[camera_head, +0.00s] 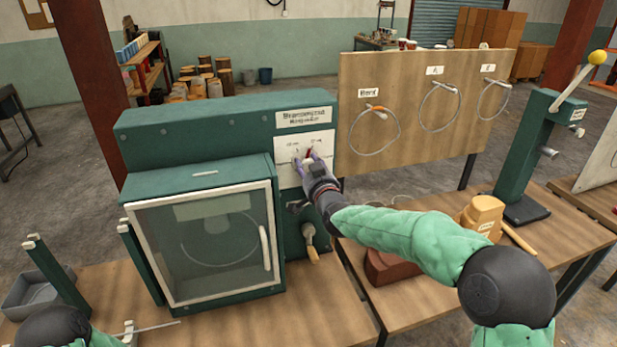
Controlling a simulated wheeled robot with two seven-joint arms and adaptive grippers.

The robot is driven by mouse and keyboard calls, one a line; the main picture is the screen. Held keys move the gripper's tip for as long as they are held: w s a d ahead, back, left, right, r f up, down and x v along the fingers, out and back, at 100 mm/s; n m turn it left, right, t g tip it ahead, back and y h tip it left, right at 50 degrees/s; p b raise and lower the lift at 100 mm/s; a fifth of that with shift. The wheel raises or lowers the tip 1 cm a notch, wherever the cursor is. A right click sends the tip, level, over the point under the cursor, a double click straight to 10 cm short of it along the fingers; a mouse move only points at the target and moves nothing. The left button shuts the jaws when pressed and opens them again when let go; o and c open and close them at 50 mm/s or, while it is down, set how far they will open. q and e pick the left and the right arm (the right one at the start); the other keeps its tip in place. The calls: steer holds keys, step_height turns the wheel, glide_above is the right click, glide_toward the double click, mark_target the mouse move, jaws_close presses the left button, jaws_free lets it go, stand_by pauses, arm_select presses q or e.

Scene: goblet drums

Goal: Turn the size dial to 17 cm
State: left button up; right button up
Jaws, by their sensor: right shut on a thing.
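The size dial (309,154) is on the white scale plate (319,143) on the front of the green machine (222,128). Only its red pointer shows clearly; it points up, and the rest is hidden by my right gripper. The small scale marks are too small to read. My right gripper (307,162) is shut on the dial, its fingers on either side of it. My left arm shows only at the bottom left corner, and its gripper cannot be made out.
A glass-fronted door (205,245) with a white handle is left of the dial. A crank with a wooden handle (312,250) hangs below it. A wooden board (420,100) with wire hoops stands to the right.

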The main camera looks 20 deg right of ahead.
steer(key=shift+d+r+m+b, duration=0.2)
steer(key=shift+r+m+b, duration=0.5)
steer(key=shift+m+b, duration=0.45)
steer(key=o, duration=1.2)
steer(key=shift+f, duration=0.1)
steer(key=shift+c, duration=0.2)
steer(key=shift+f, duration=0.2)
steer(key=shift+s+f, duration=0.1)
steer(key=s, duration=1.1)
steer(key=shift+s+d, duration=0.15)
steer(key=shift+s, duration=0.25)
